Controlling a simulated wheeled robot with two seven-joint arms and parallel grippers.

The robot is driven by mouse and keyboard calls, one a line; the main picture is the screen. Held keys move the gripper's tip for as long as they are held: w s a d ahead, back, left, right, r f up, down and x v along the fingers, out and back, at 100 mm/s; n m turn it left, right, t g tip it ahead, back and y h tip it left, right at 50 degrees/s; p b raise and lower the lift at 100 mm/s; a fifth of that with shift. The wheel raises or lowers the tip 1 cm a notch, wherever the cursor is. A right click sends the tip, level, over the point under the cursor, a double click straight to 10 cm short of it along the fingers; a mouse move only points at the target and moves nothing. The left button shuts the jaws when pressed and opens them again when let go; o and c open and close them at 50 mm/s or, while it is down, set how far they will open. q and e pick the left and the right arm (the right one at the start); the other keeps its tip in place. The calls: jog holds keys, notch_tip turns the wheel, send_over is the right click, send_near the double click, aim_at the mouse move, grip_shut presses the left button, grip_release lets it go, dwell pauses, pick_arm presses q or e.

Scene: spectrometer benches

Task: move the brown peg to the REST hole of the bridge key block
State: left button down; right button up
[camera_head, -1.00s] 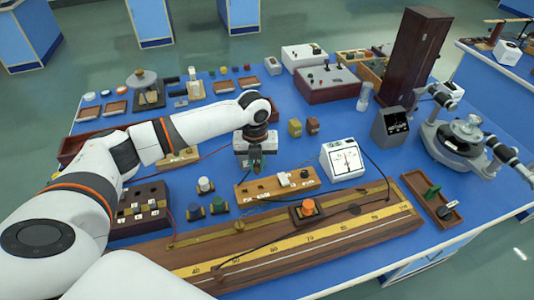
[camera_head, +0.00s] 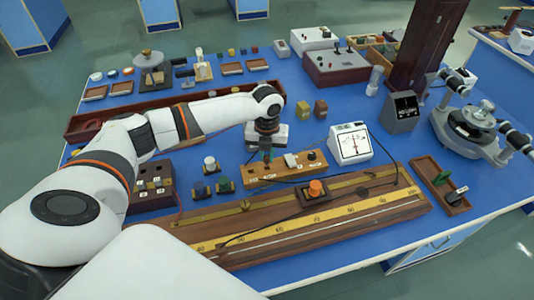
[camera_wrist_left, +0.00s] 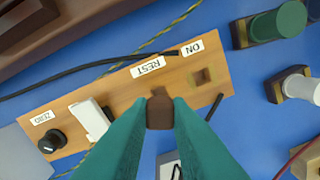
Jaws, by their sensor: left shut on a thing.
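The bridge key block (camera_head: 283,175) is a light wooden bar on the blue bench, and it fills the middle of the left wrist view (camera_wrist_left: 125,85). Its labels read ZERO, REST and ON. My left gripper (camera_head: 267,158) is over the left part of the block. In the left wrist view its green fingers (camera_wrist_left: 160,112) are shut on the brown peg (camera_wrist_left: 158,109), beside the REST label (camera_wrist_left: 150,67). The square hole by the ON label (camera_wrist_left: 203,76) is empty. The REST hole is hidden behind peg and fingers. I cannot tell whether the peg's lower end is in it.
A white lever (camera_wrist_left: 90,118) and black knob (camera_wrist_left: 52,141) stand on the block. A slide-wire bridge (camera_head: 300,215) with an orange-topped slider (camera_head: 316,188) lies in front. A white meter (camera_head: 349,143) stands right. Green (camera_wrist_left: 278,22) and white (camera_wrist_left: 300,88) terminals are close by.

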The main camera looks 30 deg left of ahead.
pick_arm(q)
jog(key=shift+f+b, duration=0.5)
jog(key=shift+f, duration=1.05)
jog(key=c, duration=1.3)
grip_release()
jog(key=shift+o, duration=0.2)
notch_tip(320, 180, up, 12)
jog(key=shift+b, duration=0.65)
